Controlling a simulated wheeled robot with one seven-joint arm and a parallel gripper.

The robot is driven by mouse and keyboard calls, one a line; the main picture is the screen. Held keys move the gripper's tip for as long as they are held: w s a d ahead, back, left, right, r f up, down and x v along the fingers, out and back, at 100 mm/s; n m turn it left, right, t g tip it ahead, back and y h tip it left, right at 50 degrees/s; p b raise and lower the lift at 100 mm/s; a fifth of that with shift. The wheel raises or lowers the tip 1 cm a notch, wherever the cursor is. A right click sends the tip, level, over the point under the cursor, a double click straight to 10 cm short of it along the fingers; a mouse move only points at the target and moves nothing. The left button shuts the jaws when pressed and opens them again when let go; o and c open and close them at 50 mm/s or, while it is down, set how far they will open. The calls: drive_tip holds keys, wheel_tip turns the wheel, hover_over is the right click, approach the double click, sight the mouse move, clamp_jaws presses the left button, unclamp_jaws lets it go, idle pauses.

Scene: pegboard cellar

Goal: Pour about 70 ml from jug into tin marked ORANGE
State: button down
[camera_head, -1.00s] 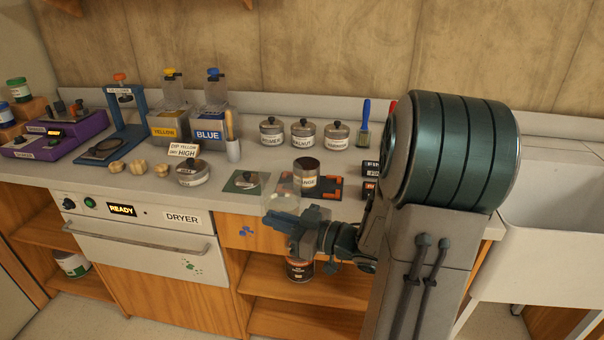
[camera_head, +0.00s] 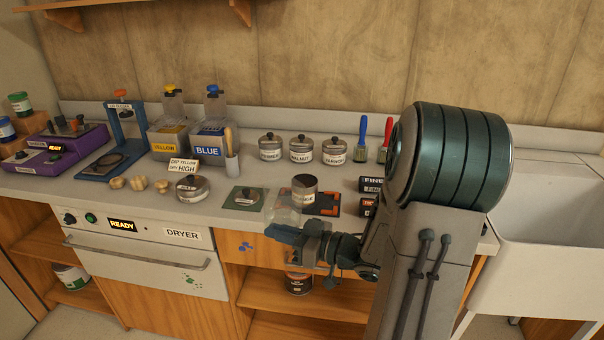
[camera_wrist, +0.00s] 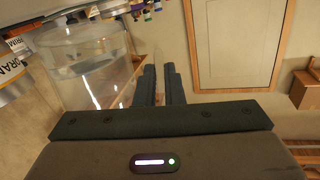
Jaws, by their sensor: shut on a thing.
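The jug (camera_head: 284,216) is clear, and my gripper (camera_head: 288,233) is shut on it at the counter's front edge. It looks about upright. In the wrist view the jug (camera_wrist: 85,62) stands left of my fingers (camera_wrist: 162,85), with what looks like clear liquid inside; the grip point on it is not clear. The tin marked ORANGE (camera_head: 304,191) is dark-topped with a pale label and stands on the counter just behind and right of the jug. Its label (camera_wrist: 12,70) also shows at the wrist view's left edge. No stream between jug and tin is visible.
A green mat with a lid-like disc (camera_head: 243,198) lies left of the tin. Several lidded tins (camera_head: 301,150) stand behind, with brushes (camera_head: 387,140) to their right. Dark labelled blocks (camera_head: 370,185) lie near my arm. A sink (camera_head: 550,210) is at right.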

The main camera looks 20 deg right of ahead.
sight(282, 202)
drive_tip(key=p, duration=0.1)
drive_tip(key=r+m+p, duration=0.1)
drive_tip(key=w+d+r+m+p, duration=0.1)
drive_tip(key=shift+r, duration=0.25)
drive_tip(key=w+d+r+m+p, duration=0.1)
drive_tip(key=p, duration=0.1)
drive_tip(key=d+r+m+p, duration=0.1)
drive_tip(key=m+p, duration=0.1)
drive_tip(key=shift+w+r, duration=0.2)
drive_tip(key=shift+w, duration=0.2)
drive_tip(key=r+m+p, duration=0.1)
drive_tip(key=p, duration=0.1)
drive_tip(key=w+d+r+m+p, duration=0.1)
drive_tip(key=r+p, duration=0.1)
drive_tip(key=r+m+p, duration=0.1)
drive_tip(key=p, duration=0.1)
drive_tip(key=shift+w+d+r+m, duration=0.15)
drive_tip(key=shift+w+d+m, duration=0.15)
drive_tip(key=shift+m, duration=0.1)
drive_tip(key=shift+w+d+r+m+p, duration=0.25)
drive_tip(key=shift+r+m+p, duration=0.35)
drive_tip(key=shift+p, duration=0.35)
drive_tip(key=shift+w+d+r+g, duration=0.1)
drive_tip(key=shift+r+g, duration=0.2)
drive_tip(key=shift+w+d+r+m+p, duration=0.45)
drive_tip(key=shift+r+m+p, duration=0.3)
drive_tip(key=shift+p, duration=0.3)
idle(0.8)
